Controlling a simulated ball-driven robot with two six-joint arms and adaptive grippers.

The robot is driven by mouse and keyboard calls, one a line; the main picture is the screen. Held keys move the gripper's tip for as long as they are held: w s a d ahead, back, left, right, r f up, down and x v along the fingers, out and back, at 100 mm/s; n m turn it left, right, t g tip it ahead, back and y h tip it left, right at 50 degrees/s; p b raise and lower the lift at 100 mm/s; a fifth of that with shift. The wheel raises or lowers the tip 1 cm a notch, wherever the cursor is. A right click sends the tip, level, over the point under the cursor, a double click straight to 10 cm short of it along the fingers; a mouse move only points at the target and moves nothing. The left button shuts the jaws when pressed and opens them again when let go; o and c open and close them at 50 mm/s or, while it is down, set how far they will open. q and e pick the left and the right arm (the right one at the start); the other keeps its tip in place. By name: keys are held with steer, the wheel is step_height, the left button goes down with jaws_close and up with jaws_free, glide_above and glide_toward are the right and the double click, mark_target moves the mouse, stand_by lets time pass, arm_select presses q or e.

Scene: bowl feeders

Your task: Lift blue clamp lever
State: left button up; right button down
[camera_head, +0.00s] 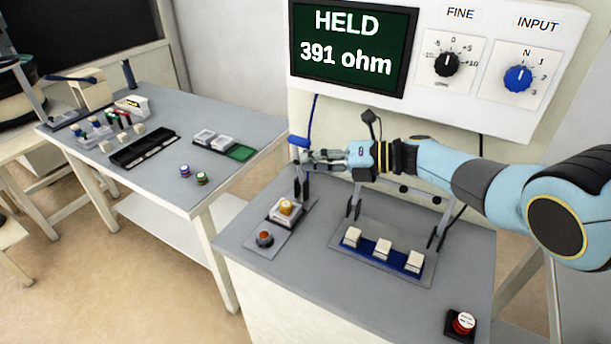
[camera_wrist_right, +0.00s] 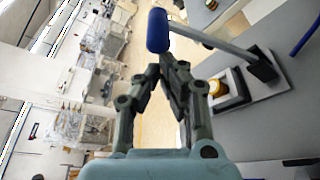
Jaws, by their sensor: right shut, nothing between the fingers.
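The clamp lever's blue grip (camera_head: 299,141) shows just left of my right gripper's tips in the head view. In the right wrist view the blue grip (camera_wrist_right: 157,30) is just beyond the fingertips, with a grey bar running to the clamp's dark mount (camera_wrist_right: 262,66). In the head view the grip is high above the clamp base (camera_head: 280,217), which carries an amber part (camera_head: 286,206). My right gripper (camera_head: 308,157) is shut and empty, and its tips (camera_wrist_right: 162,65) meet beside the grip, not around it. I cannot tell whether they touch it. My left gripper is out of view.
A display (camera_head: 350,48) reads HELD, 391 ohm, beside black and blue knobs. A blue tray (camera_head: 397,262) with white blocks lies under my right arm. A side table (camera_head: 235,120) holds trays and parts.

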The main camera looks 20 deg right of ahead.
steer(key=shift+w+d+r+m+b, duration=0.25)
steer(key=shift+w+d+m+b, duration=0.1)
steer(key=shift+w+d+b, duration=0.3)
steer(key=shift+w+d+r+m+b, duration=0.2)
steer(key=shift+w+d+m+b, duration=0.15)
steer(key=shift+w+d+b, duration=0.3)
steer(key=shift+s+d, duration=0.15)
